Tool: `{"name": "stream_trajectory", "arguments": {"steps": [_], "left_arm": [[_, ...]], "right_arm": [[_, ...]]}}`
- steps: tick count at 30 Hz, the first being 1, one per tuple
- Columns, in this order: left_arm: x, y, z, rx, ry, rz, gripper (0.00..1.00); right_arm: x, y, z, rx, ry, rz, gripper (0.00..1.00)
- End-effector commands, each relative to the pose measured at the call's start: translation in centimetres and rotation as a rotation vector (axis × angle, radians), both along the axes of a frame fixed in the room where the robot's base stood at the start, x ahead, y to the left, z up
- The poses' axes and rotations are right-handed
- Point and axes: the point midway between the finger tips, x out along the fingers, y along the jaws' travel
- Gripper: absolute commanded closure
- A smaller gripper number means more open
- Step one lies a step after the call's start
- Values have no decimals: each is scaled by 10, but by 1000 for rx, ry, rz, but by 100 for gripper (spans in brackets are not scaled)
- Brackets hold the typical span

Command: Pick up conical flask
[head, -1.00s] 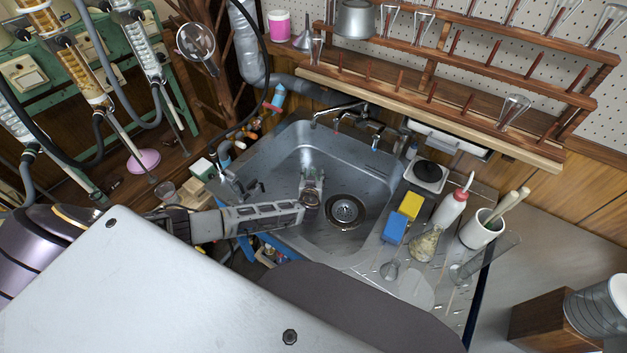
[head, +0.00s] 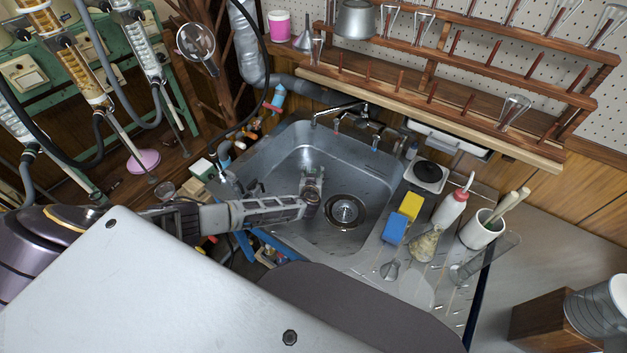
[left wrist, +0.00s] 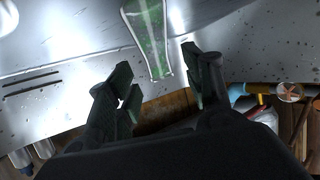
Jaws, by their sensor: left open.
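A conical flask (head: 425,243) of clear, yellowish glass stands on the metal drainboard right of the sink in the head view. My left gripper (head: 313,180) shows small over the sink, left of the flask and apart from it. In the left wrist view, the dark fingers of my left gripper (left wrist: 158,62) are spread apart. A green-tinted clear glass vessel (left wrist: 148,30) lies beyond and between them, its narrow end toward me. I cannot tell whether it is the same flask. Nothing is visibly held. My right gripper is not in view.
The sink (head: 275,165) has a round drain. The faucet (head: 340,110) stands behind the sink.

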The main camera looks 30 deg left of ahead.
Motion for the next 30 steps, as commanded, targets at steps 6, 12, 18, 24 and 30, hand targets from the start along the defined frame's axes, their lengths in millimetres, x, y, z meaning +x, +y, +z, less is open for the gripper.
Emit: {"name": "stream_trajectory", "arguments": {"steps": [6,12,18,24,30], "left_arm": [[13,6,-7,1,0,1,49],[21,9,-11,0,0,1,49],[22,10,-11,0,0,0,49],[22,10,-11,0,0,0,49],[22,10,-11,0,0,1,55]], "right_arm": [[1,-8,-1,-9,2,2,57],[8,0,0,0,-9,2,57],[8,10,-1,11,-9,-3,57],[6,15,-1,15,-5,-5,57],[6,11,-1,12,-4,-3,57]]}}
